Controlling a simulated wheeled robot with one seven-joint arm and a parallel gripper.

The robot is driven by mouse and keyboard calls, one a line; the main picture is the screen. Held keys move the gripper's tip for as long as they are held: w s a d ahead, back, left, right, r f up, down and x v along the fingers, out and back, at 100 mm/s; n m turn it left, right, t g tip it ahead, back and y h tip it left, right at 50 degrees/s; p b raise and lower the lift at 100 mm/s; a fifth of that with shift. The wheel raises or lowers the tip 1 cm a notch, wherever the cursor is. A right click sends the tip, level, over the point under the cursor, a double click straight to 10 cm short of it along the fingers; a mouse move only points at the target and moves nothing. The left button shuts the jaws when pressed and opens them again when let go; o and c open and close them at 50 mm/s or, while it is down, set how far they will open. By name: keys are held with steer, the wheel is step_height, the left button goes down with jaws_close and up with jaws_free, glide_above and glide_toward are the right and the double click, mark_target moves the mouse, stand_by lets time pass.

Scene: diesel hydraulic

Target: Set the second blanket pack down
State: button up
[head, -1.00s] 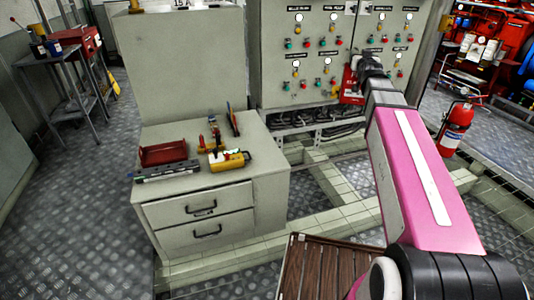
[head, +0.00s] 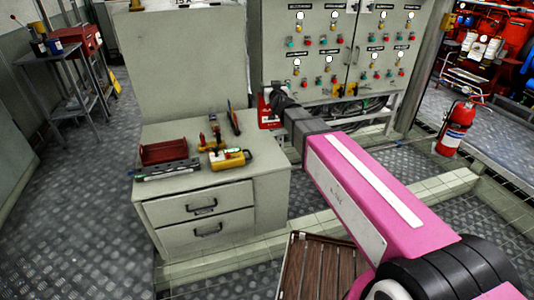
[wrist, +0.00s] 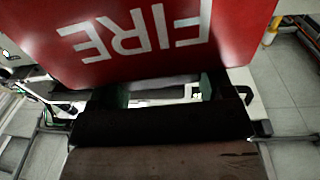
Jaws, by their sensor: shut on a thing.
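The red blanket pack (head: 267,108) is at the end of my arm, at the back right corner of the grey cabinet's top (head: 262,150). In the wrist view the pack (wrist: 150,62) fills the upper part, with white "FIRE" lettering upside down. My gripper (head: 276,98) is shut on the pack. It hides part of the pack in the head view. I cannot tell whether the pack's lower edge touches the cabinet top or is above it.
A dark red tray (head: 163,152), a yellow tool (head: 230,159) and small tools occupy the cabinet top's left and middle. Its front right is clear. A control panel (head: 330,50) stands behind. A slatted wooden piece (head: 318,268) is in front, a fire extinguisher (head: 456,127) at right.

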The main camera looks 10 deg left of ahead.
mark_target(267, 110)
steer(key=s+a+f+n+g+y, duration=0.1)
steer(key=s+a+f, duration=0.2)
steer(key=a, duration=0.2)
steer(key=s+a+f+y, duration=0.1)
steer(key=s+a+f, duration=0.15)
steer(key=a, duration=0.25)
steer(key=w+d+f, duration=0.6)
steer(key=w+d, duration=0.1)
steer(key=shift+w+d+f, duration=0.15)
steer(key=shift+d+f, duration=0.05)
steer(key=shift+f, duration=2.35)
steer(key=o, duration=1.6)
steer(key=shift+o, duration=0.2)
